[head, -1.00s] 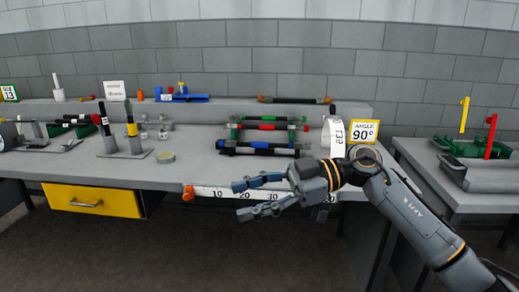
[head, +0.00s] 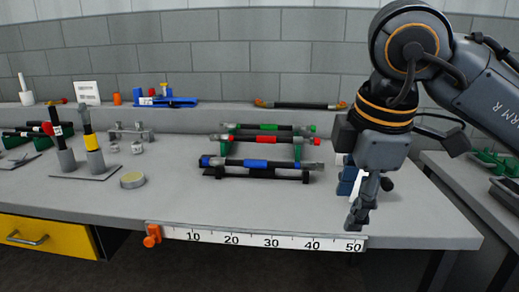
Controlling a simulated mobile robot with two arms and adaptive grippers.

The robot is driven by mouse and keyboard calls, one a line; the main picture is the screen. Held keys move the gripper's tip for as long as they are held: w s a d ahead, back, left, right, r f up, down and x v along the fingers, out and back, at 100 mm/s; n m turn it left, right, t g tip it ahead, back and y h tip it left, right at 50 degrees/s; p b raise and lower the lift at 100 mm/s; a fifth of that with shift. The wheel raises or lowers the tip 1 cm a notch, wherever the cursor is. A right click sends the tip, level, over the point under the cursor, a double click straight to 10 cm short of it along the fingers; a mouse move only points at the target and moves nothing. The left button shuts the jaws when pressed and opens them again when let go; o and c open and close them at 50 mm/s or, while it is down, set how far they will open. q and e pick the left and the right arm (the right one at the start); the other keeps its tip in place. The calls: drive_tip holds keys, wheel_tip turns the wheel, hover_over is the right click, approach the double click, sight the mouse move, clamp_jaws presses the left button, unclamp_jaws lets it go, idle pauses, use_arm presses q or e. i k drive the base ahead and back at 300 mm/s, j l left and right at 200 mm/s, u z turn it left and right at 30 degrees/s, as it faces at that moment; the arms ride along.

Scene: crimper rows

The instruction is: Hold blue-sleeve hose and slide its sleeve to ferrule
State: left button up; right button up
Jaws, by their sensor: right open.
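The blue-sleeve hose (head: 232,162) is a black hose lying left to right on a low black rack (head: 245,175) on the bench. Its blue sleeve (head: 256,164) sits near the middle. My left gripper is out of view.
Behind are the red-sleeve hose (head: 267,140) and a green-sleeve hose (head: 268,127). A ruler (head: 260,240) runs along the bench's front edge. The bench in front of the blue-sleeve hose is clear.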

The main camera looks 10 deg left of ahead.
sight(252, 163)
drive_tip(key=i, duration=1.15)
